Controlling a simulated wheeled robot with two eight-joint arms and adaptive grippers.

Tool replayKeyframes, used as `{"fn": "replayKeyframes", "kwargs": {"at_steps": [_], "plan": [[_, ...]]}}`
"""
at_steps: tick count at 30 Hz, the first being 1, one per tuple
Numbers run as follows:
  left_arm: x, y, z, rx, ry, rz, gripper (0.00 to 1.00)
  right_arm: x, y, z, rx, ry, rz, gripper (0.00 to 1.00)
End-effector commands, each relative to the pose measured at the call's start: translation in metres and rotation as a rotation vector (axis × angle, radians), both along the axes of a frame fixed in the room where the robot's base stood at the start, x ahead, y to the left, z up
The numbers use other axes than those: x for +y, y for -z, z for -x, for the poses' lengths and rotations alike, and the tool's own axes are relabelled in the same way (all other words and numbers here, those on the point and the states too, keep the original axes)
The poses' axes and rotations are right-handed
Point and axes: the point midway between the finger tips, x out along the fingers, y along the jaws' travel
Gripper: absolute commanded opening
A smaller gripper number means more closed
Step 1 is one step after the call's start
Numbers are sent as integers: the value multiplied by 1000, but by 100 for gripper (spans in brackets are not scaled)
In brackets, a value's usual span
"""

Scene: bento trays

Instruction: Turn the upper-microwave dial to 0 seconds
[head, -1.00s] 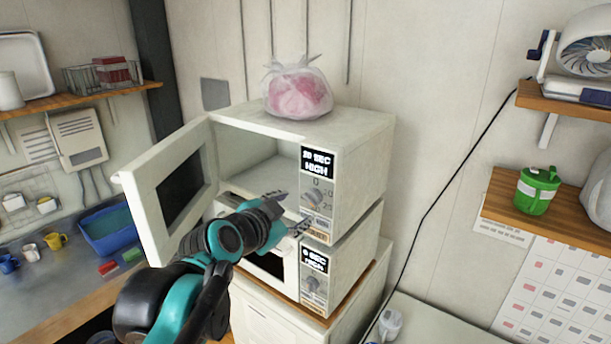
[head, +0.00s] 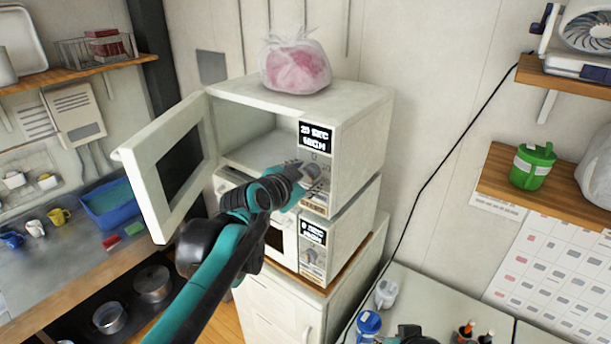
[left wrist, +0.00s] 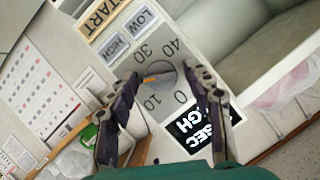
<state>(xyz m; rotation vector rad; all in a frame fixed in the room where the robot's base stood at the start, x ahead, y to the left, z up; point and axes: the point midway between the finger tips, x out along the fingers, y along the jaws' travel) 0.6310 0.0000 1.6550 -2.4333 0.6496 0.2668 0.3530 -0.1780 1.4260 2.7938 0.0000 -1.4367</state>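The upper microwave (head: 360,130) stands on the lower one with its door (head: 165,170) swung open to the left. Its display (head: 316,135) appears to read 20 SEC HIGH. In the left wrist view the dial (left wrist: 165,76) shows an orange pointer aimed left, between the 10 and 30 marks. The 0 mark is below right of the dial. My left gripper (head: 310,174) is at the dial. In the left wrist view its fingers (left wrist: 163,72) are apart, one on each side of the dial; contact is unclear. A dark part (head: 412,335) at the bottom edge may be my right gripper.
The lower microwave (head: 345,238) sits directly below with its own dial. A pink bag (head: 295,65) lies on top of the upper microwave. A white cup (head: 386,294), a blue-lidded jar (head: 368,325) and bottles stand on the counter at lower right.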

Motion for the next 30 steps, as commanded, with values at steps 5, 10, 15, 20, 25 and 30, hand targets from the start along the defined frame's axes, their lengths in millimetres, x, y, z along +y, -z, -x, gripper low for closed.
{"fn": "replayKeyframes", "kwargs": {"at_steps": [5,10,15,20,25,30], "plan": [[0,0,0,0,0,0,5,0,0,0,0,0,0,29],[0,0,0,2,0,3,5,0,0,0,0,0,0,29],[0,0,0,21,-1,29,5,0,0,0,0,0,0,29],[1,0,-1,67,-2,91,5,0,2,0,0,0,0,29],[2,-1,-2,143,-2,199,5,0,4,0,0,0,0,29],[3,0,-2,237,-1,327,5,0,7,0,0,0,0,29]]}}
